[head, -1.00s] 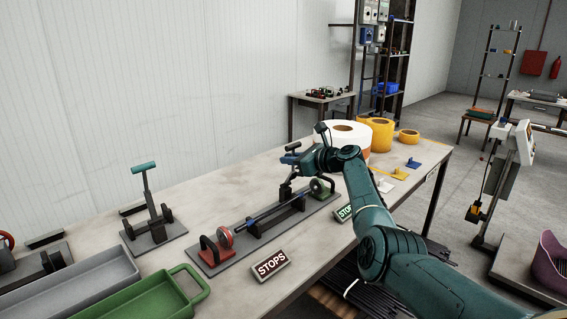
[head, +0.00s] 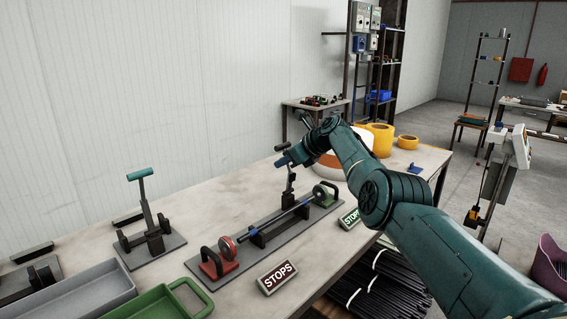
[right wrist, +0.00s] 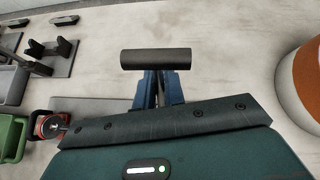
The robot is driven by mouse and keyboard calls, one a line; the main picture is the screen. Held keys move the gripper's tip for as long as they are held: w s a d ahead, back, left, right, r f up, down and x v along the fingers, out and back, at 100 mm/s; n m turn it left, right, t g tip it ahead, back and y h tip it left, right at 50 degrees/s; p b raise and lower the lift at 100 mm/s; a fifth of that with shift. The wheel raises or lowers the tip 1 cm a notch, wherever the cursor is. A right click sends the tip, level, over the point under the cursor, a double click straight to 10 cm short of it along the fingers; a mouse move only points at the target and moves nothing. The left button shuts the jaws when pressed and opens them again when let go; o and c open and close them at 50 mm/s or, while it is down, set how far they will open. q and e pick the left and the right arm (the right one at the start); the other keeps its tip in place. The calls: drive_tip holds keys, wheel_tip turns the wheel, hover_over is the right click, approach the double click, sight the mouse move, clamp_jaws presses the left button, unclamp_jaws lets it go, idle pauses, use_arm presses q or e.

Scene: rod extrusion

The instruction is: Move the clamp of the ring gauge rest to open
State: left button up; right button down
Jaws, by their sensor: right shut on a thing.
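The rest (head: 211,284) is a long grey plate on the bench, carrying a rod, a red stop with a disc (head: 227,249) at its left end and a green stop (head: 327,194) at its right end. Its clamp lever (head: 291,183) stands nearly upright behind the rod. My right gripper (head: 284,161) is at the top of this lever, shut on the clamp's handle. In the right wrist view the black cylindrical handle (right wrist: 155,59) lies across the blue fingers (right wrist: 161,86). My left gripper is not in view.
A stand with a teal T-handle (head: 139,174) is left of the rest. A grey tray (head: 80,290) and a green tray (head: 160,300) are at the front left. A STOPS sign (head: 278,277) stands in front. Tape rolls (head: 379,138) are behind my right arm.

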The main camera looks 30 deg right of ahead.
drive_tip(key=shift+d+r, duration=0.1)
drive_tip(key=shift+d, duration=0.3)
drive_tip(key=c, duration=1.4)
unclamp_jaws()
drive_tip(key=shift+c, duration=0.2)
drive_tip(key=o, duration=0.9)
drive_tip(key=shift+a+f, duration=0.2)
drive_tip(key=shift+a, duration=0.05)
drive_tip(key=shift+c, duration=0.2)
drive_tip(key=shift+r, duration=0.1)
